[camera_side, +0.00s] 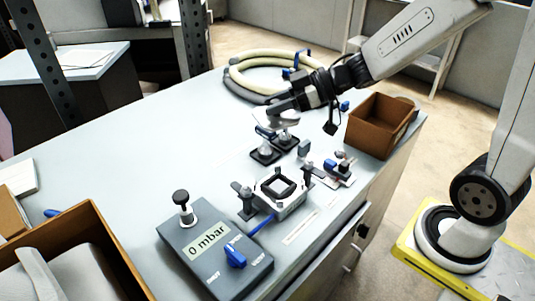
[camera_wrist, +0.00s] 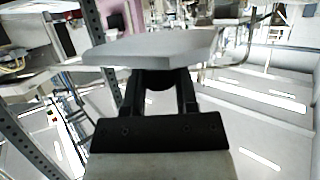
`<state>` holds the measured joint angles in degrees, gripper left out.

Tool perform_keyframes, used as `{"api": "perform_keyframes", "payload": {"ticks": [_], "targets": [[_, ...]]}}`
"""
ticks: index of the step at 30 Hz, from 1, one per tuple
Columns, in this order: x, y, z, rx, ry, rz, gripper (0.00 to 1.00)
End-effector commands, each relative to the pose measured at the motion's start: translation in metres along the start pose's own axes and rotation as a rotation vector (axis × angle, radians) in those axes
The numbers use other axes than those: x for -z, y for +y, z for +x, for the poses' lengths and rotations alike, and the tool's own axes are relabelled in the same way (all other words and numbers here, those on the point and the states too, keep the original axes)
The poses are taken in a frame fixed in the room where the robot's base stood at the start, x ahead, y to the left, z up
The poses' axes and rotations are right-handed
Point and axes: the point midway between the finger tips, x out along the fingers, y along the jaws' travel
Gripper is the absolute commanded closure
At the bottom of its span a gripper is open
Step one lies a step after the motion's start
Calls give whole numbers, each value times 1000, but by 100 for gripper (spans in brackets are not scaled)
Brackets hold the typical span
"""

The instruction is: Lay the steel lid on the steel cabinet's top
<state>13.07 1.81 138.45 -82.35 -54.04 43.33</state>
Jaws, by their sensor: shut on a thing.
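The steel lid (camera_wrist: 150,47) is a flat grey plate held across the fingertips of my gripper (camera_wrist: 160,80) in the wrist view. In the side view, my gripper (camera_side: 276,107) is shut on the pale lid (camera_side: 284,119), above the far middle of the table. The lid's outline is partly hidden there by the gripper. The steel cabinet (camera_side: 292,207) is a small metal box nearer the camera, with a dark square-framed opening on top. The lid is apart from it, farther back and higher. The cabinet is out of the wrist view.
Two black-based fixtures (camera_side: 265,155) stand under the gripper. Dark clamps (camera_side: 243,200) flank the cabinet. A grey "0 mbar" box (camera_side: 205,262) with a blue knob is in front. A brown bin (camera_side: 372,142) stands right, and a coiled hose (camera_side: 240,82) lies behind.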

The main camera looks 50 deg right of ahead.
Motion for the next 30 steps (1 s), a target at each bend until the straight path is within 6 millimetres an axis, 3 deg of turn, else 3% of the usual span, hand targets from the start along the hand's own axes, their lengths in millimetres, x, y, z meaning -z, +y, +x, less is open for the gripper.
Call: {"api": "perform_keyframes", "payload": {"ticks": [6,15,30], "targets": [[0,38,9,-183,0,76,100],[-9,72,14,-371,1,154,100],[-18,90,14,-485,1,200,100]]}}
